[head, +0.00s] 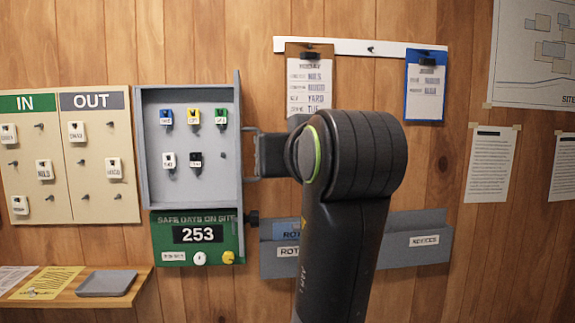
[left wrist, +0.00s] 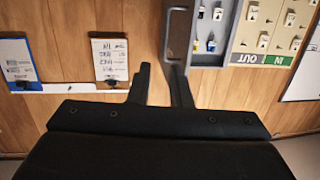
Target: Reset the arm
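My left arm rises through the middle of the head view, its black joint in front of the wall. My left gripper shows in the left wrist view (left wrist: 161,68), where the picture is upside down. Its two black fingers are apart with nothing between them. The right-hand fingertip is close to the grey handle (left wrist: 178,34) of the key cabinet; whether they touch I cannot tell. In the head view the key cabinet (head: 190,95) stands open-fronted, and its handle (head: 250,131) sticks out to the right beside my arm's dark end. My right gripper is in neither view.
An IN/OUT board (head: 60,170) hangs left of the cabinet. A green safe-days sign (head: 200,216) is below it. Clipboards (head: 309,75) and (head: 425,95) hang behind my arm. A grey wall tray (head: 415,225) and a wooden shelf (head: 66,291) with a small tray (head: 106,283) are lower.

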